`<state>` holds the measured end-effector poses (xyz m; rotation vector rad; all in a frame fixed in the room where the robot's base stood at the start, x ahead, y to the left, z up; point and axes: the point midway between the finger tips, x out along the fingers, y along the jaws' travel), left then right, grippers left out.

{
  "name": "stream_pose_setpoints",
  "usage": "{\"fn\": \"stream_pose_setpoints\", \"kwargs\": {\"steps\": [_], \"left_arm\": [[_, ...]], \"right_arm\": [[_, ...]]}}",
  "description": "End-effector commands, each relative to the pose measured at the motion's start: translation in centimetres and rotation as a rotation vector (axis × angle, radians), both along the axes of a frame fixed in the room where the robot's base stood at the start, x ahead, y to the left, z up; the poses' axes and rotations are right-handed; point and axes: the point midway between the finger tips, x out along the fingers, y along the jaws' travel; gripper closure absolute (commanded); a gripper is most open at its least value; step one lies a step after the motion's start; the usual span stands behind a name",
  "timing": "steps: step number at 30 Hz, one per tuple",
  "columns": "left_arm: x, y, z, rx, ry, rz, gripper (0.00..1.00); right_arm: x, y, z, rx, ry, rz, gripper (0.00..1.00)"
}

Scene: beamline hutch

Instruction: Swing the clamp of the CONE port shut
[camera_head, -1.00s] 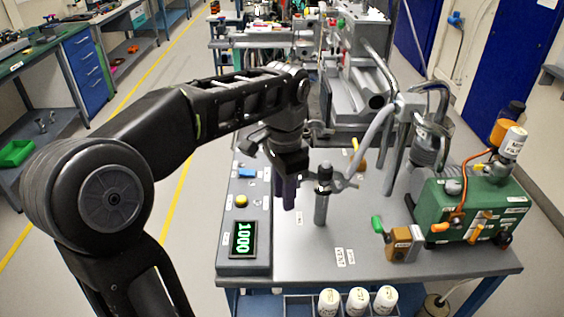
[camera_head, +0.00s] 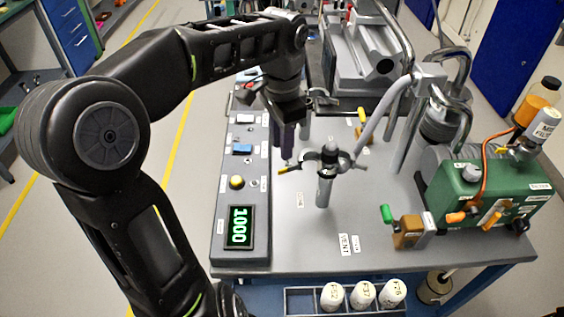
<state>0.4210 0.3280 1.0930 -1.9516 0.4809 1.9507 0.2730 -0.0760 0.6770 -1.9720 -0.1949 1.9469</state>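The CONE port is a short grey upright post (camera_head: 324,190) on the grey bench top, with a small label (camera_head: 299,200) to its left. At its top sits a metal clamp (camera_head: 329,157) whose arms spread to both sides, so it looks open. A thin yellow-tipped piece (camera_head: 284,170) reaches out on the left. My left gripper (camera_head: 290,150) points down behind and left of the port, with dark purple fingers. I see nothing held in it, and its finger gap is unclear. I cannot tell whether it touches the clamp. My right gripper is out of view.
A green pump (camera_head: 487,195) and a brown valve block with green handle (camera_head: 409,232) stand right. Metal pipes (camera_head: 400,125) rise behind. White-capped bottles (camera_head: 363,294) stand in front.

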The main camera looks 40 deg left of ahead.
Motion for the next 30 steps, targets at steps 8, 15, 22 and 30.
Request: {"fn": "stream_pose_setpoints", "kwargs": {"steps": [8,15,22,30], "left_arm": [[-0.1,0.0,-4.0,-0.002,0.005,-0.001,0.72],[-0.1,0.0,-6.7,-0.001,0.003,-0.002,0.72],[0.0,0.0,-7.0,0.000,0.000,0.000,0.72],[0.0,0.0,-7.0,-0.001,0.000,-0.001,0.87]], "right_arm": [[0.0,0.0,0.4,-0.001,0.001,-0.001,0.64],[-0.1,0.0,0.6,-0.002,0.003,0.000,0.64],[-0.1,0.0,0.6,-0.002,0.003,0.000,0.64],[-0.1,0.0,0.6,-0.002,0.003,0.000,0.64]]}}
